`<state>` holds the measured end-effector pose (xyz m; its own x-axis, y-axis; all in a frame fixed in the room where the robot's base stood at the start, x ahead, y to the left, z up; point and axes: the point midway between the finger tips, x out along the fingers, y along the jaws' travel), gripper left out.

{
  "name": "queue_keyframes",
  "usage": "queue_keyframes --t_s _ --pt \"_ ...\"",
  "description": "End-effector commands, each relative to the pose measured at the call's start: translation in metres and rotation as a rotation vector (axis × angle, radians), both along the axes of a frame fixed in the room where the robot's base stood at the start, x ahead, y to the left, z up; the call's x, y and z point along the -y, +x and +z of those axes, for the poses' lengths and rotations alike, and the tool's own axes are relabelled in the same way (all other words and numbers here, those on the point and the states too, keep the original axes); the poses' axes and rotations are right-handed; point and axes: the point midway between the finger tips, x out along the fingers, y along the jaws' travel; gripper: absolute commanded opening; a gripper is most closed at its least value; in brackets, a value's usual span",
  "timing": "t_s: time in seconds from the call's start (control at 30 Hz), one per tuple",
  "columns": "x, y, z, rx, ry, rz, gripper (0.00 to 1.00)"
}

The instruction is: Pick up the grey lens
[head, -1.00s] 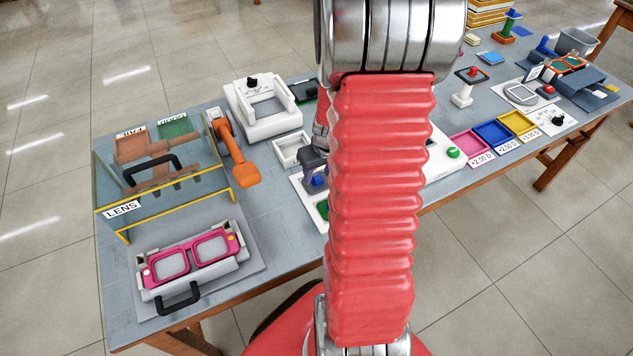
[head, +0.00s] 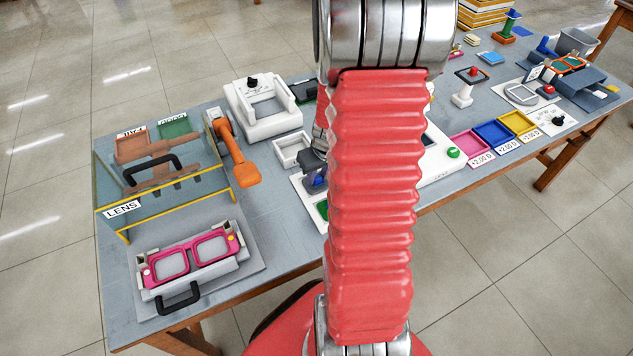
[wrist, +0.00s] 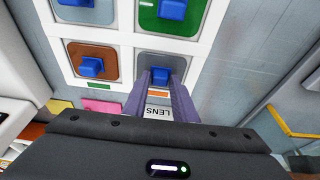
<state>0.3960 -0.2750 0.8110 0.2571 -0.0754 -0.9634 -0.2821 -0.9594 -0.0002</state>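The grey lens (wrist: 181,64) lies in a compartment of the white lens tray (wrist: 127,40) in the wrist view, with a blue knob (wrist: 160,74) standing on it. My gripper (wrist: 161,82) is open, with one finger on each side of that knob. Small gaps seem to show between the fingers and the knob. In the head view my gripper (head: 313,162) is over the tray (head: 301,187), partly hidden behind my arm. A blue knob (head: 316,181) shows just below it. The grey lens itself cannot be made out in the head view.
A green lens (wrist: 163,24) and a brown lens (wrist: 108,62), each with a blue knob, lie in neighbouring compartments.

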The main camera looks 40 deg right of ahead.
Motion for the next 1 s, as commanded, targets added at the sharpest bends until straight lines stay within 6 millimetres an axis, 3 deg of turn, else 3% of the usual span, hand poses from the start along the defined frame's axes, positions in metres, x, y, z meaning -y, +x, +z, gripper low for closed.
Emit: queue_keyframes --t_s 0.33,0.73,1.0 --pt "0.0 0.0 0.0 0.0 0.0 0.0 0.0" --pt "0.0 0.0 0.005 0.002 -0.001 0.0 0.0" --pt "0.001 0.001 0.034 0.004 -0.004 0.0 0.0"
